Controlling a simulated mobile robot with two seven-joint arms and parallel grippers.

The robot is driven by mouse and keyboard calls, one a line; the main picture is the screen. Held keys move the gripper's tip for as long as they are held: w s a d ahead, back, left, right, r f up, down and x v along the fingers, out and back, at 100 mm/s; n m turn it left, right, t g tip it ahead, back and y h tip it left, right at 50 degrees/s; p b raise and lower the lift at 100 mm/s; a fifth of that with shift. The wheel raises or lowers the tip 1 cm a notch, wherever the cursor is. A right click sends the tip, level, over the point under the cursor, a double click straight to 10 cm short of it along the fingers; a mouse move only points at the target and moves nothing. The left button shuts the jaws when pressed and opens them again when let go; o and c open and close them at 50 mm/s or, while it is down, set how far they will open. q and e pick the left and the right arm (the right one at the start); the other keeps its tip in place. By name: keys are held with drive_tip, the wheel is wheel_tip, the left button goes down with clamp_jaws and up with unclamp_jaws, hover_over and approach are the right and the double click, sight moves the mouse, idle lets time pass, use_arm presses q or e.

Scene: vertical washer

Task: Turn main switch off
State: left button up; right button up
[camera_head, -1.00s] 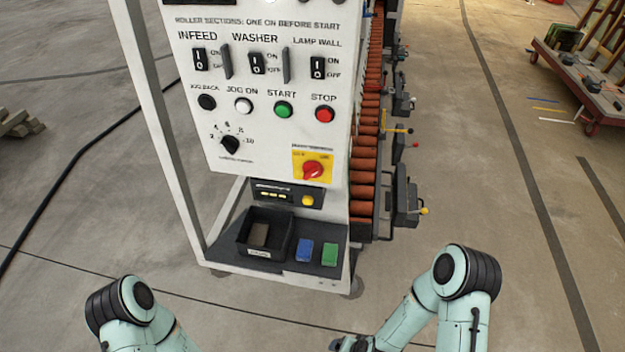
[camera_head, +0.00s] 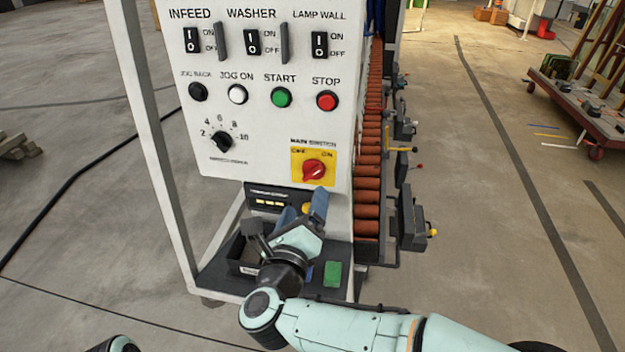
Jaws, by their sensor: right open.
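The main switch (camera_head: 314,171) is a red rotary knob on a yellow plate at the lower right of the white control panel (camera_head: 270,150). The plate is marked OFF on the left and ON on the right. The knob's grip appears slanted up to the right, toward ON. My right gripper (camera_head: 304,208) is open, with its two blue-grey fingers pointing up at the panel just below the switch. The fingers look empty; whether the right fingertip touches the panel cannot be told. Only a bit of my left arm shows at the bottom left; its gripper is out of view.
Rocker switches, several push buttons and a dial (camera_head: 222,141) cover the panel above. A small display box (camera_head: 266,198) sits behind my fingers. A shelf (camera_head: 338,290) below holds a dark tray and a green block (camera_head: 333,273). Orange rollers (camera_head: 367,185) run along the right.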

sight(313, 177)
drive_tip(key=p+x, duration=0.1)
drive_tip(key=x, duration=0.8)
drive_tip(key=c, duration=1)
